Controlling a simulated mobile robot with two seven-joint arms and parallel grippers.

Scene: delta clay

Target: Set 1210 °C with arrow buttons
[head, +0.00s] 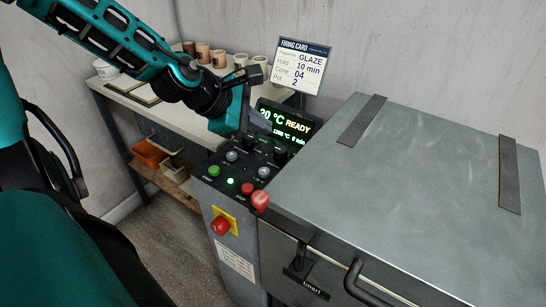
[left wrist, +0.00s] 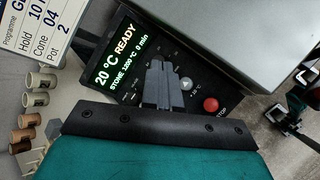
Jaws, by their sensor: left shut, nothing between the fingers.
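The kiln's control panel (head: 240,172) has a lit display (head: 288,124) showing 20 °C and READY. In the left wrist view the display (left wrist: 121,52) reads STONE 1200 °C 0 min on its lower line. Grey round buttons (head: 264,172) sit on the panel below it. In the left wrist view a grey arrow button (left wrist: 186,84) is next to a small label that seems to read 10 °C. My left gripper (head: 262,124) is shut and empty over the upper panel. Its fingers (left wrist: 158,66) hide part of the panel; contact cannot be told.
A red stop button (head: 260,200) and a red knob on yellow (head: 220,225) are on the panel and cabinet. A firing card (head: 301,66) reads GLAZE, 10 min, cone 04, pot 2. The kiln lid (head: 430,160) is at right. A shelf table (head: 160,112) holds cups.

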